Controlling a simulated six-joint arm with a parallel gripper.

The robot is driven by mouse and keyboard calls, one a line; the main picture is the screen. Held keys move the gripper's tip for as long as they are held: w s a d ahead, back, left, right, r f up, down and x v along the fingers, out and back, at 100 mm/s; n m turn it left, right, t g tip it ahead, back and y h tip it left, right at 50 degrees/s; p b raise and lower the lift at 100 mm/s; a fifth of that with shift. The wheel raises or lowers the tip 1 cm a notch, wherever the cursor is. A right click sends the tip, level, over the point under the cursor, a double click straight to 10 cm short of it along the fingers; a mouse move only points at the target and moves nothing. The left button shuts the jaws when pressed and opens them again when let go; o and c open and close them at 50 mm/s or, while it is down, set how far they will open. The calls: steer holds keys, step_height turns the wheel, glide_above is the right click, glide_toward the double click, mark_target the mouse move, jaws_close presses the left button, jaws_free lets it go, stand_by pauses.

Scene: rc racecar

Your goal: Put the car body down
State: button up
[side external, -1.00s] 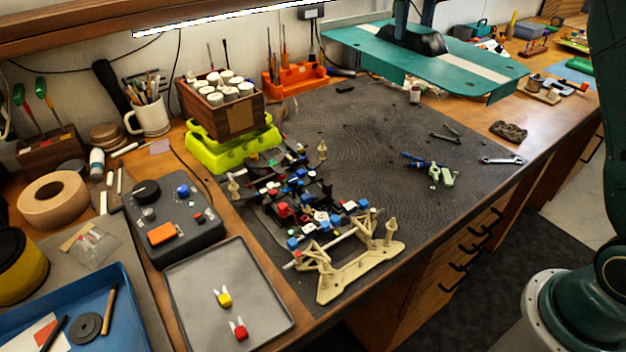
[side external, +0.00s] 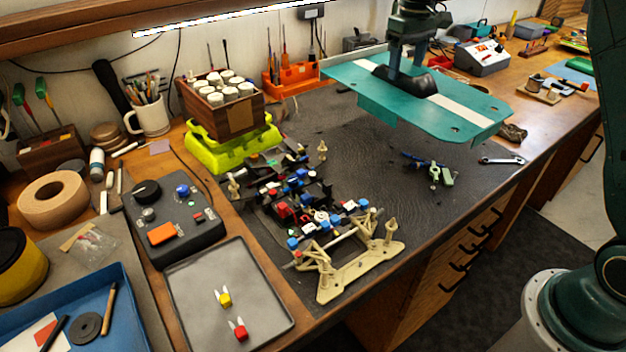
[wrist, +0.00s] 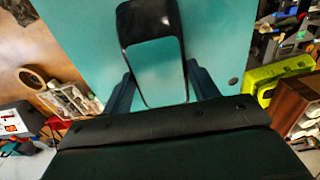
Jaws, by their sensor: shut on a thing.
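The car body (side external: 455,112) is a teal shell with a white stripe and a black cabin. It hangs level above the back right of the dark mat in the side view. My gripper (side external: 404,72) comes down from above and is shut on the car body at its cabin. In the wrist view the teal shell (wrist: 85,40) fills the upper middle, with the black-framed cabin (wrist: 152,50) between my fingers. The mat under the body is partly hidden by it.
The car chassis (side external: 300,200) with its cream bumper (side external: 362,272) sits on the mat (side external: 350,140) left of the body. A wooden box (side external: 222,108) on a lime green stand is behind it. Pliers (side external: 430,168) and a wrench (side external: 502,160) lie at the right. Bare mat lies between.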

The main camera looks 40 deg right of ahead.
steer(key=shift+f, duration=6.45)
steer(key=shift+f, duration=0.15)
steer(key=o, duration=1)
step_height(320, 180, up, 12)
steer(key=shift+f, duration=0.15)
steer(key=shift+r, duration=0.3)
